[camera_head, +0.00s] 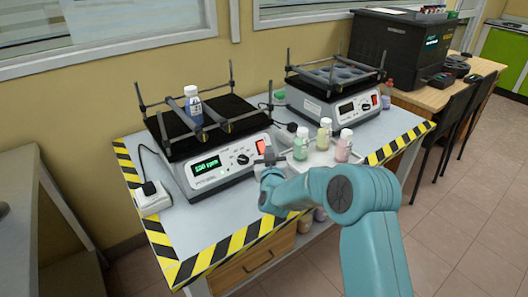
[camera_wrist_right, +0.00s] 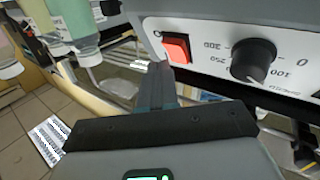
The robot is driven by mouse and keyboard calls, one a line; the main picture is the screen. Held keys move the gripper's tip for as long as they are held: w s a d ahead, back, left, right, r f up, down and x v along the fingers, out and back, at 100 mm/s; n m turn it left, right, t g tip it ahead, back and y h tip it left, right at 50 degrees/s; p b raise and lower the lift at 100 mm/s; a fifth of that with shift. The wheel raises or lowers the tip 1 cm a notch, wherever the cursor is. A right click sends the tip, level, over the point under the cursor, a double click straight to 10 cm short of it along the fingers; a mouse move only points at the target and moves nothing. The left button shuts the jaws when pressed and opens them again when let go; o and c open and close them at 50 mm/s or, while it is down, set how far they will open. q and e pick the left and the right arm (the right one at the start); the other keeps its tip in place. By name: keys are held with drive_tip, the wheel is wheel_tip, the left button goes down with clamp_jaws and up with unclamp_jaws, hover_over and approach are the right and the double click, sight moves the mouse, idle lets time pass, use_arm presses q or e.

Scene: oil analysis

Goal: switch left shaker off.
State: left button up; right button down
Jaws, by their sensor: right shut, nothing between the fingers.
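The left shaker (camera_head: 205,172) stands on the bench with a lit green display (camera_head: 206,165) that appears to read 120 rpm. Its front also has a black knob (camera_head: 243,159) and a red rocker switch (camera_head: 263,147). In the right wrist view the panel is upside down, with the red switch (camera_wrist_right: 177,48) left of the knob (camera_wrist_right: 253,60). My right gripper (camera_head: 268,156) is shut and empty, in front of the panel by the switch. In the wrist view its fingertips (camera_wrist_right: 160,72) overlap the switch's edge; I cannot tell whether they touch. My left gripper is out of view.
A bottle of blue liquid (camera_head: 193,105) stands on the left shaker's platform. The right shaker (camera_head: 335,100) is behind to the right. Several bottles, including a pink one (camera_head: 343,146), stand close to my right gripper. A white socket box (camera_head: 152,198) sits at left.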

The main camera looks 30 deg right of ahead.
idle(0.6)
drive_tip(key=shift+w+f+b, duration=0.25)
drive_tip(key=shift+w+b, duration=0.15)
drive_tip(key=shift+b, duration=0.1)
drive_tip(key=shift+w+f, duration=0.15)
drive_tip(key=shift+w, duration=0.1)
idle(0.5)
drive_tip(key=shift+s, duration=0.1)
drive_tip(key=shift+s+r, duration=0.45)
drive_tip(key=shift+s, duration=0.1)
drive_tip(key=s+r, duration=0.2)
drive_tip(key=s, duration=0.2)
drive_tip(key=shift+d+r, duration=0.15)
drive_tip(key=shift+r, duration=0.25)
